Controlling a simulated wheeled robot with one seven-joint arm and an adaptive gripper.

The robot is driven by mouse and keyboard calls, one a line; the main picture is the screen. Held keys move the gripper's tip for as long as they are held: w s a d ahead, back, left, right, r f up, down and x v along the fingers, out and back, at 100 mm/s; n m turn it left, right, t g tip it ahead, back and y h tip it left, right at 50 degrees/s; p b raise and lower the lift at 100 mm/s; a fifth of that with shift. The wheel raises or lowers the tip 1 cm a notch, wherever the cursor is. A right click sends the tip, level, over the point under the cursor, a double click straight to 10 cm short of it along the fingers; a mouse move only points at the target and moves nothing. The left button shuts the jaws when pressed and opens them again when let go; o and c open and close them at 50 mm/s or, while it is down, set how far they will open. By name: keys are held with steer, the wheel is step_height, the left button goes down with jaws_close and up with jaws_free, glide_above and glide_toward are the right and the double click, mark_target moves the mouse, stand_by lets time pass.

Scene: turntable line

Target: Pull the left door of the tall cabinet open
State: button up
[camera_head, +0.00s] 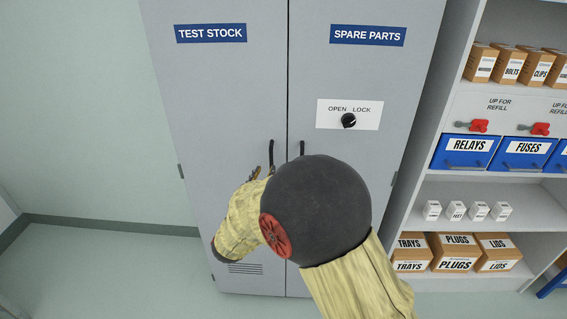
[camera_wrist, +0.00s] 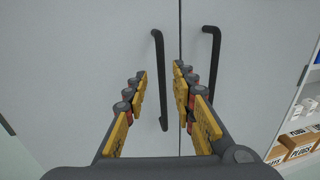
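The tall grey cabinet has a left door (camera_head: 220,100) labelled TEST STOCK and a right door (camera_head: 390,85) labelled SPARE PARTS. Both doors are shut, with a thin dark seam between them. The left door's black bar handle (camera_head: 271,154) is upright beside the seam; its lower part is hidden by my arm. In the wrist view that handle (camera_wrist: 159,75) shows between the two yellow fingers of my gripper (camera_wrist: 160,72). My gripper is open, with a gap on each side of the handle. I cannot tell how deep the handle sits between the fingers.
The right door's handle (camera_wrist: 213,70) is close to my right finger. A black knob (camera_head: 348,121) on an OPEN/LOCK plate (camera_head: 367,121) is on the right door. A shelf unit with blue bins (camera_head: 466,152) stands right of the cabinet. The floor (camera_head: 100,265) at left is clear.

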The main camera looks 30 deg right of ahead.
mark_target(271, 162)
steer(key=shift+w+d, duration=0.35)
steer(key=shift+d, duration=0.2)
steer(key=b+x, duration=0.2)
steer(key=x, duration=0.4)
steer(key=shift+w+d, duration=0.15)
steer(key=shift+w, duration=0.1)
steer(key=shift+c, duration=1.3)
steer(key=c, duration=0.4)
jaws_close()
